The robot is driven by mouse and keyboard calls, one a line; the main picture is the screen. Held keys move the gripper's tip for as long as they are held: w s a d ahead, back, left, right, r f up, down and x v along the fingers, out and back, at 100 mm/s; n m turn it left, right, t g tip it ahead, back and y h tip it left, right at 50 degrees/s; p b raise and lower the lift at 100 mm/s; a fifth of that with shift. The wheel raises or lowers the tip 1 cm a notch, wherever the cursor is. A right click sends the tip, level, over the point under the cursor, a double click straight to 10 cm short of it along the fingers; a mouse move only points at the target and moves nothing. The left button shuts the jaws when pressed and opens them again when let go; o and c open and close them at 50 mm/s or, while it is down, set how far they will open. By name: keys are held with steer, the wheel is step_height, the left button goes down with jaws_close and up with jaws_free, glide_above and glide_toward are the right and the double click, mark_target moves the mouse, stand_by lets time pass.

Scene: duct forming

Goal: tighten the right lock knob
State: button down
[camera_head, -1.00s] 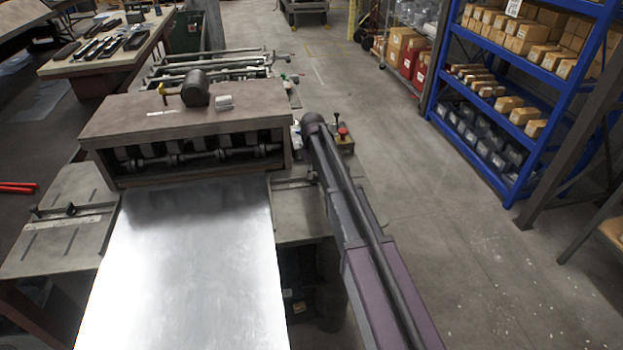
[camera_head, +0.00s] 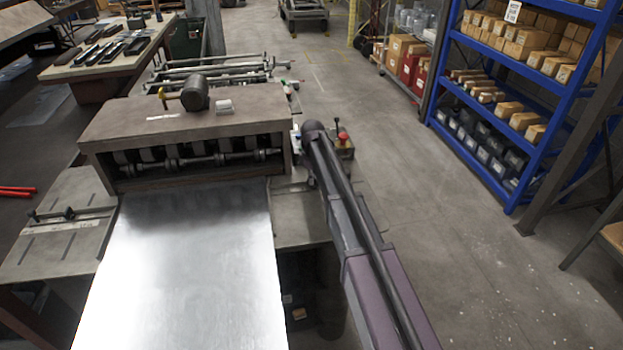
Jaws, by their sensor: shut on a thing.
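My arm (camera_head: 352,220) reaches from the lower right to the right end of the forming machine (camera_head: 190,118). Its rounded far joint (camera_head: 313,129) is beside the machine's right side. My gripper is hidden beyond or below the arm, so its fingers and anything between them cannot be seen. I cannot make out the right lock knob; the arm covers much of that area. A shiny metal sheet (camera_head: 185,270) lies in front of the machine, its far edge at the opening under the housing, where rollers (camera_head: 195,160) show.
A black mallet (camera_head: 195,92) and a small pale block (camera_head: 223,107) lie on the housing. A red button (camera_head: 343,135) on a small box stands just right of my arm. A blue shelf (camera_head: 480,110) with boxes is farther right; open floor (camera_head: 430,240) lies between.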

steer(key=shift+m, duration=0.5)
steer(key=m, duration=1.1)
steer(key=shift+d, duration=0.15)
stand_by(0.4)
steer(key=c, duration=0.7)
jaws_free()
steer(key=shift+w+n, duration=0.1)
steer(key=shift+n, duration=0.3)
